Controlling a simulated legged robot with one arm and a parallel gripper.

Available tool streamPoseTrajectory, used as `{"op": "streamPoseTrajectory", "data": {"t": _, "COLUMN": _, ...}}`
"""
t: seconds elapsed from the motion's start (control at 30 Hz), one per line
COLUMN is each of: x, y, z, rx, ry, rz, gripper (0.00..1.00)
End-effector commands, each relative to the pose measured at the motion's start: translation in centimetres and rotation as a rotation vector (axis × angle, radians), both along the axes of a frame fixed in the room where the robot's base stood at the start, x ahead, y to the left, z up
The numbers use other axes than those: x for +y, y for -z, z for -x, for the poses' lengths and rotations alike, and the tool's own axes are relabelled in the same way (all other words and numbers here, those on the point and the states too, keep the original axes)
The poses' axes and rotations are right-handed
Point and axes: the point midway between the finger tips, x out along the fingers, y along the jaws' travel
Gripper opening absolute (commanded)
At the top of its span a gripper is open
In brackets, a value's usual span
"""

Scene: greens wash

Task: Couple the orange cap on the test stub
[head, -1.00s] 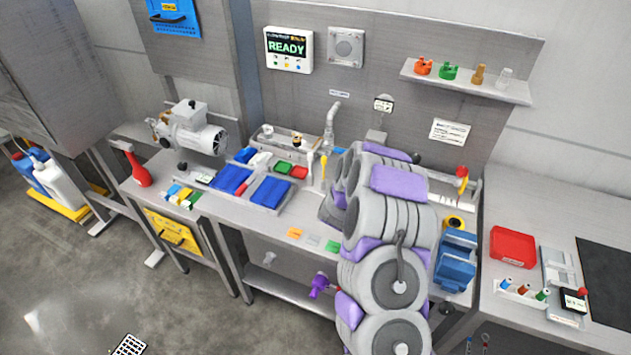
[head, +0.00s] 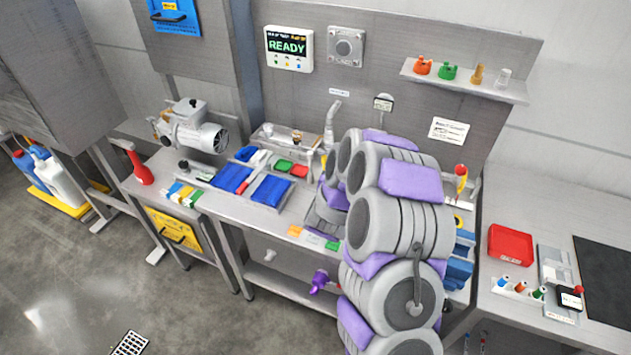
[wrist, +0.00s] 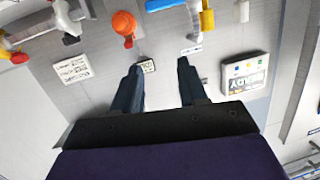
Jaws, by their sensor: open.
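In the wrist view my gripper (wrist: 160,65) is open, its two dark fingers apart with nothing between them. An orange rounded cap-like piece (wrist: 124,24) is near the top of that view, beyond and left of the fingertips, apart from them. In the head view an orange piece (head: 423,67) stands at the left end of the wall shelf. My arm hides my gripper and the bench middle there.
The shelf (head: 465,84) also holds green, tan and clear pieces. A READY display (head: 289,49) is on the wall; it shows upside down in the wrist view (wrist: 245,72). Blue trays (head: 270,190) lie left of my arm. A red bin (head: 511,245) stands right.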

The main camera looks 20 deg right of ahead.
Motion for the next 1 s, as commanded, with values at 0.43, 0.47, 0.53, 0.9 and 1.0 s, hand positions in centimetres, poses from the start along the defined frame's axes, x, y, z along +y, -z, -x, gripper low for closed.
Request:
{"op": "streamPoseTrajectory", "data": {"t": 0.43, "x": 4.3, "y": -1.7, "z": -0.3, "rx": 0.147, "ry": -0.151, "rz": -0.180, "gripper": 0.43}}
{"op": "streamPoseTrajectory", "data": {"t": 0.47, "x": 4.6, "y": -1.8, "z": -0.2, "rx": 0.159, "ry": -0.160, "rz": -0.190, "gripper": 0.43}}
{"op": "streamPoseTrajectory", "data": {"t": 0.53, "x": 5.2, "y": -2.1, "z": 0.0, "rx": 0.185, "ry": -0.182, "rz": -0.214, "gripper": 0.43}}
{"op": "streamPoseTrajectory", "data": {"t": 0.9, "x": 8.2, "y": -3.6, "z": 2.3, "rx": 0.346, "ry": -0.268, "rz": -0.324, "gripper": 0.43}}
{"op": "streamPoseTrajectory", "data": {"t": 1.0, "x": 8.8, "y": -3.9, "z": 3.3, "rx": 0.393, "ry": -0.283, "rz": -0.348, "gripper": 0.43}}
